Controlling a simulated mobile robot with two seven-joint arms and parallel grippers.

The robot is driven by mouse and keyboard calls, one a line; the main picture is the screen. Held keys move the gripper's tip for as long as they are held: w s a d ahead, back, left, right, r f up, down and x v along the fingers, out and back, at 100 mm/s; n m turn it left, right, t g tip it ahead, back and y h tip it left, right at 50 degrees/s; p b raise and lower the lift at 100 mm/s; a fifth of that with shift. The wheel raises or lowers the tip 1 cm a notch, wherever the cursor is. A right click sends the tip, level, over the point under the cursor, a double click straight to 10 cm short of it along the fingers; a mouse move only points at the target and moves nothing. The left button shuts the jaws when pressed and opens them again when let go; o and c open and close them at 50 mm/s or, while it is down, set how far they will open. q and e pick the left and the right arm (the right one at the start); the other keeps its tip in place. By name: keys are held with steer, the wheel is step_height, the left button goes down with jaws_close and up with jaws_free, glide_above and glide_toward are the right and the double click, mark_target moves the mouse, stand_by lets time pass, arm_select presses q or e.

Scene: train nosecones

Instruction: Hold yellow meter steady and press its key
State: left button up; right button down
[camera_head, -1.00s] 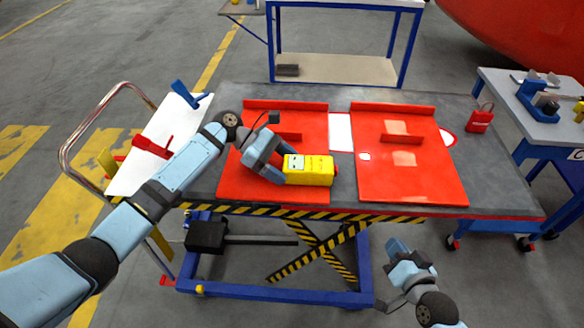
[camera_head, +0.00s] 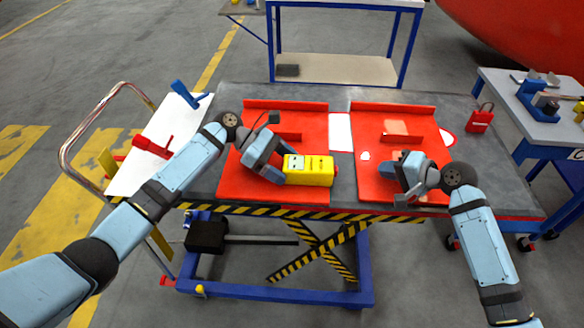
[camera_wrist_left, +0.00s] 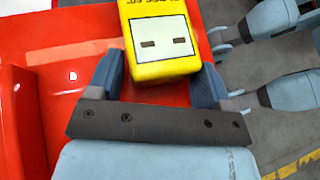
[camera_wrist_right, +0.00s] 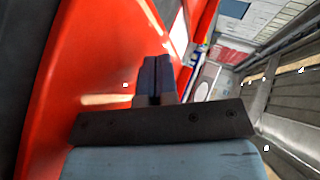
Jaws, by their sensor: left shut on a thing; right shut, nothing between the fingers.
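The yellow meter (camera_head: 318,171) lies on the left red panel (camera_head: 232,188), near the front edge of the table. Its pale display face is at its left end, and a small red part shows at its right end. My left gripper (camera_head: 282,173) is shut on the meter's left end; the left wrist view shows the meter (camera_wrist_left: 165,70) between its two fingers (camera_wrist_left: 155,80). My right gripper (camera_head: 385,168) is over the right red panel (camera_head: 440,190), to the right of the meter and apart from it. In the right wrist view its fingers (camera_wrist_right: 156,75) are together and empty.
The grey lift table (camera_head: 490,190) carries both red panels, which have raised ribs. A red padlock-like item (camera_head: 480,119) stands at its right. A white-topped cart (camera_head: 150,150) is at the left, and a workbench (camera_head: 550,130) at the right.

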mark_target(336, 171)
arm_select(q)
steer(key=shift+f, duration=0.1)
arm_select(e)
steer(key=shift+d+f+g, duration=0.1)
steer(key=shift+d+g, duration=0.1)
steer(key=shift+g, duration=0.4)
steer(key=shift+a, duration=4.35)
steer(key=shift+a, duration=0.6)
steer(key=shift+d, duration=0.6)
